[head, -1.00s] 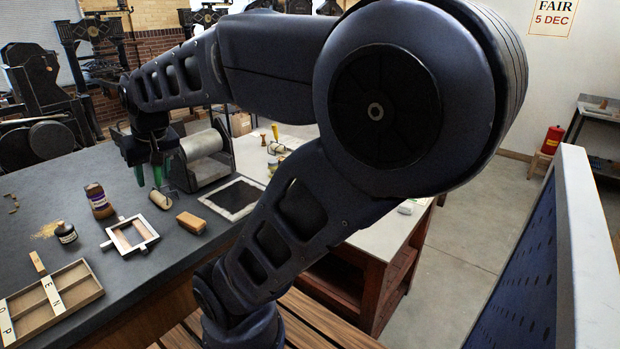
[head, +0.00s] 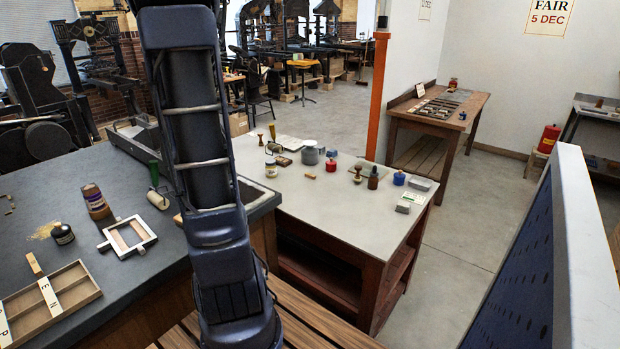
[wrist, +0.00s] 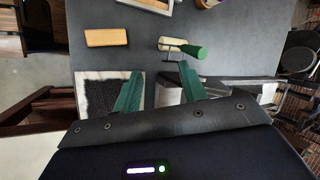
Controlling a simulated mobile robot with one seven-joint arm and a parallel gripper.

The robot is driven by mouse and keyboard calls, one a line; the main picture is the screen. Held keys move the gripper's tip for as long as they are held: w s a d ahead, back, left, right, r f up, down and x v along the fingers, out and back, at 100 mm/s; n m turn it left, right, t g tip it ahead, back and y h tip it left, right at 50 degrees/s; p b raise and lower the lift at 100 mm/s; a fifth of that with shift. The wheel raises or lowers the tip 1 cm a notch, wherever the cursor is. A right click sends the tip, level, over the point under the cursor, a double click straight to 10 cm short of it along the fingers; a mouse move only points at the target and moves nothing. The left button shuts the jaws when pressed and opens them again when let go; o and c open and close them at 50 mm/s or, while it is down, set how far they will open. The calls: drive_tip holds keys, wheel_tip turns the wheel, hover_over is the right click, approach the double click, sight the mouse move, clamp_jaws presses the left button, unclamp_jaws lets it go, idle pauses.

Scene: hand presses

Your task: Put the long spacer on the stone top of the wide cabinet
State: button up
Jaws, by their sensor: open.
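The wide cabinet has a dark grey stone top (head: 110,265) at the left of the head view. A plain wooden block (wrist: 106,37) lies on the dark top in the wrist view. A small wooden piece (head: 310,176) lies on the pale table, and another wooden piece (head: 35,263) rests at the edge of a divided tray. I cannot tell which of these, if any, is the long spacer. My gripper (wrist: 160,88) has its green fingers apart with nothing held between them, above the dark top. In the head view my arm hides it.
A hand roller with a green handle (wrist: 185,46) and a framed black slab (wrist: 98,95) are close to my fingers. The divided tray (head: 55,300), white frame (head: 128,237) and bottles (head: 96,202) stand on the dark top. The pale table (head: 300,215) carries jars and tins.

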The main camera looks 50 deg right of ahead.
drive_tip(key=w+d+f+m+t, duration=0.1)
drive_tip(key=w+d+f+m, duration=0.15)
drive_tip(key=d, duration=0.55)
drive_tip(key=w+d+f+m+t, duration=0.1)
drive_tip(key=w+d+f+m, duration=0.2)
drive_tip(key=d, duration=0.6)
drive_tip(key=m+t+h, duration=0.4)
drive_tip(key=m+t, duration=0.3)
drive_tip(key=m, duration=1)
approach(309, 174)
drive_tip(key=shift+s+a+r, duration=0.4)
drive_tip(key=shift+s+r, duration=0.2)
drive_tip(key=shift+s, duration=0.05)
drive_tip(key=shift+f, duration=0.15)
drive_tip(key=x, duration=0.5)
drive_tip(key=shift+w+d, duration=0.2)
drive_tip(key=shift+w, duration=0.1)
drive_tip(key=shift+d+f+x, duration=0.1)
drive_tip(key=shift+d+x, duration=0.05)
drive_tip(key=shift+x, duration=1.1)
drive_tip(key=shift+d+f+x, duration=0.15)
drive_tip(key=shift+x, duration=1.15)
drive_tip(key=shift+s, duration=0.15)
clamp_jaws()
